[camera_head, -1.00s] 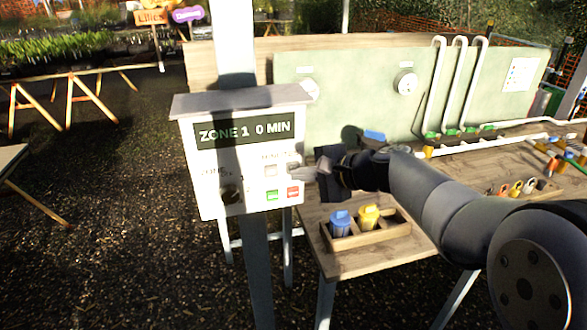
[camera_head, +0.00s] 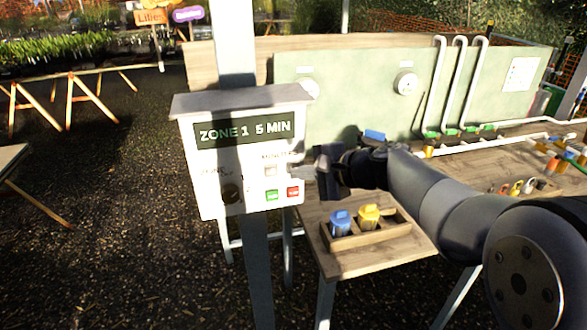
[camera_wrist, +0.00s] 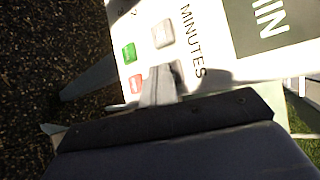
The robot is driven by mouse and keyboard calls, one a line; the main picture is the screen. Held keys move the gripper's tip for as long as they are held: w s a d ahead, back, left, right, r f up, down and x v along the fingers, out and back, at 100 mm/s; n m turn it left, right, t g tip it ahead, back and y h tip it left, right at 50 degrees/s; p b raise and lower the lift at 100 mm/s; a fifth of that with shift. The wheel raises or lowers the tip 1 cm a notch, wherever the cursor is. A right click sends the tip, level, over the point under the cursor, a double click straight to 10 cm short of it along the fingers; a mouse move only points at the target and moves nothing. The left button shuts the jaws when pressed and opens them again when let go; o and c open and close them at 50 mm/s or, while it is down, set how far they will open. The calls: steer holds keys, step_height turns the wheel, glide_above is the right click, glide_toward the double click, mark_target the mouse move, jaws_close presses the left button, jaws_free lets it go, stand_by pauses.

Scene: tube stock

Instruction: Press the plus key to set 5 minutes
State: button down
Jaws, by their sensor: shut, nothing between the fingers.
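The white control box (camera_head: 212,168) hangs on a pale post, and its dark display (camera_head: 243,130) reads "ZONE 1 5 MIN". Below the display are the MINUTES label, a pale key (camera_head: 271,171), a green key (camera_head: 272,195), a red key (camera_head: 293,193) and a dark zone knob (camera_head: 231,192). My gripper (camera_head: 299,161) is shut and empty at the right side of the panel, covering the plus key's place. In the wrist view, its fingertips (camera_wrist: 160,80) lie over a partly hidden key (camera_wrist: 178,69) beside the pale key. Contact cannot be told.
A wooden bench (camera_head: 350,262) stands behind and right of the box. It bears a wooden tray (camera_head: 375,240) with a blue-capped and a yellow-capped container. White pipes and coloured fittings lie further right. The gravel floor on the left is open.

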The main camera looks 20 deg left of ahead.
steer(key=shift+s+d+b, duration=0.3)
steer(key=shift+s+d, duration=0.05)
steer(key=shift+s, duration=0.25)
steer(key=s+d, duration=0.1)
steer(key=s+b, duration=0.1)
steer(key=s, duration=0.1)
steer(key=s+d, duration=0.1)
steer(key=shift+s+d+b, duration=0.15)
steer(key=shift+d+b, duration=0.15)
steer(key=shift+b, duration=0.1)
stand_by(0.5)
steer(key=shift+s+d+p, duration=0.15)
steer(key=shift+s+d, duration=0.35)
steer(key=shift+s, duration=0.35)
steer(key=shift+s+d+p, duration=0.15)
steer(key=shift+s+d, duration=0.35)
steer(key=shift+s, duration=0.3)
